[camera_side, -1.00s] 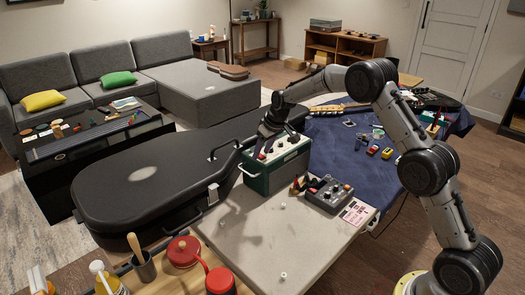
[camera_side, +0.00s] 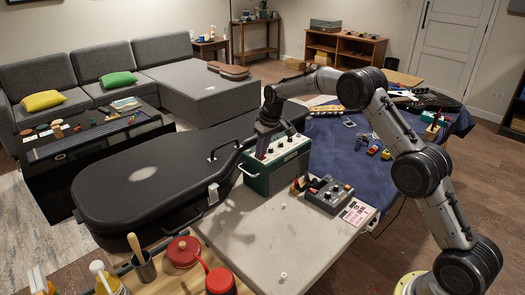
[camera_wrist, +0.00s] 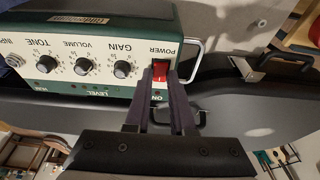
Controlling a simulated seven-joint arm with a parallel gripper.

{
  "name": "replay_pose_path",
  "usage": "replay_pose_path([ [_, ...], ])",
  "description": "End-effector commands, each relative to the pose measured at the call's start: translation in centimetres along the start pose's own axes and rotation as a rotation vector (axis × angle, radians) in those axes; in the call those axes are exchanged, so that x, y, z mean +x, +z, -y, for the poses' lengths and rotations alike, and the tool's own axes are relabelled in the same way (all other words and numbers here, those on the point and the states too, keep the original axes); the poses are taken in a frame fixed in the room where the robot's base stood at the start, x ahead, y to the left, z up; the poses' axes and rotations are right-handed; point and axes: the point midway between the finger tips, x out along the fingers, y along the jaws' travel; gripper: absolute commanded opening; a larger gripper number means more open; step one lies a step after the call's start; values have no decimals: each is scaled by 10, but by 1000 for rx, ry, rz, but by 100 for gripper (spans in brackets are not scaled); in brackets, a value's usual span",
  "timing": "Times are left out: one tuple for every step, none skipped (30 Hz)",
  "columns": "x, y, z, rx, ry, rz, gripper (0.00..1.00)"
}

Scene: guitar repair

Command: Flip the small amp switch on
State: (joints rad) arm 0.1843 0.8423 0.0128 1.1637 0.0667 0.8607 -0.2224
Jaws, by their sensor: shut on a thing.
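The small amp (camera_side: 276,166) is a green box with a cream control panel, standing on the grey bench top. In the wrist view its panel (camera_wrist: 100,78) appears upside down, with knobs marked GAIN, VOLUME and TONE. The red power switch (camera_wrist: 160,68) sits at the right end of the panel, between the labels POWER and ON. My gripper (camera_side: 263,151) reaches down to the amp's left end. In the wrist view my gripper (camera_wrist: 161,80) is shut on the switch, with a fingertip at each side. The fingers hide part of the panel near ON.
A black guitar case (camera_side: 150,190) lies left of the amp. A grey pedal unit (camera_side: 330,194) and a printed card (camera_side: 357,212) are right of it. The amp's metal handle (camera_wrist: 192,62) stands close beside my fingers. The bench front (camera_side: 270,245) is mostly clear.

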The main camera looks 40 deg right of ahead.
Motion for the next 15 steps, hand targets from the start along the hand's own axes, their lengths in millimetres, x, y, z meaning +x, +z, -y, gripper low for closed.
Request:
replay_pose_path([
  [1, -3, 1, -2, 1, 21, 0],
  [1, -3, 1, -2, 1, 36, 0],
  [2, -4, 1, -2, 0, 56, 0],
  [2, -4, 1, -2, 0, 70, 0],
  [2, -5, 1, -2, 1, 84, 0],
  [2, -6, 1, -2, 1, 101, 0],
  [2, -6, 1, -2, 1, 114, 0],
  [2, -6, 1, -2, 1, 126, 0],
  [2, -7, 1, -1, 1, 141, 0],
  [2, -7, 1, -1, 1, 151, 0],
  [2, -8, 1, -1, 1, 159, 0],
  [2, -8, 1, -1, 1, 171, 0],
  [2, -8, 1, -1, 1, 178, 0],
  [2, -8, 1, 0, 1, 185, 0],
  [2, -8, 1, 0, 1, 191, 0],
])
